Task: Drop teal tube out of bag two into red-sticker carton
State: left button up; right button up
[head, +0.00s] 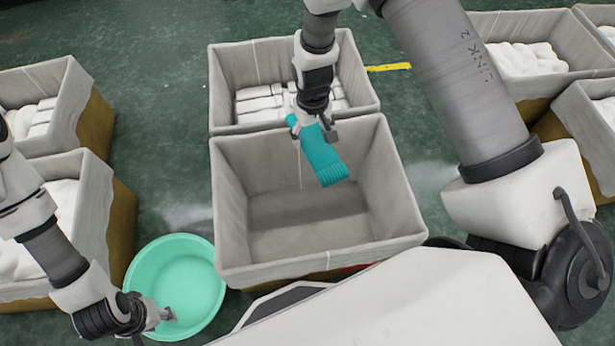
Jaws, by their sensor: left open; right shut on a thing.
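The teal tube (321,156) is a ribbed, soft-looking roll, held tilted downward. My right gripper (313,128) is shut on its upper end. The tube hangs over the near middle carton (220,195), whose inside looks empty. A bit of red (352,268) shows low on this carton's front, mostly hidden by my own body. My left gripper (165,315) is open and empty over a mint-green basin at the lower left. No bag label is readable.
Behind the near carton stands another carton (222,85) with white packs. More cartons with white contents stand at the left (97,205) and right (560,45). The mint-green basin (180,262) sits on the green floor. Open floor lies between the left and middle cartons.

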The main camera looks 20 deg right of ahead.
pick_arm(q)
notch_tip(320, 180, down, 18)
jog(key=b, duration=1.4)
jog(key=shift+w+f, duration=0.2)
jog(key=shift+w, duration=0.1)
pick_arm(e)
notch_tip(320, 180, down, 22)
jog(key=s+d, duration=0.1)
jog(key=shift+d+f, duration=0.15)
jog(key=shift+d, duration=0.05)
jog(key=o, duration=0.9)
notch_tip(320, 180, up, 12)
pick_arm(q)
jog(key=shift+s, duration=0.15)
pick_arm(e)
jog(key=shift+s, duration=0.1)
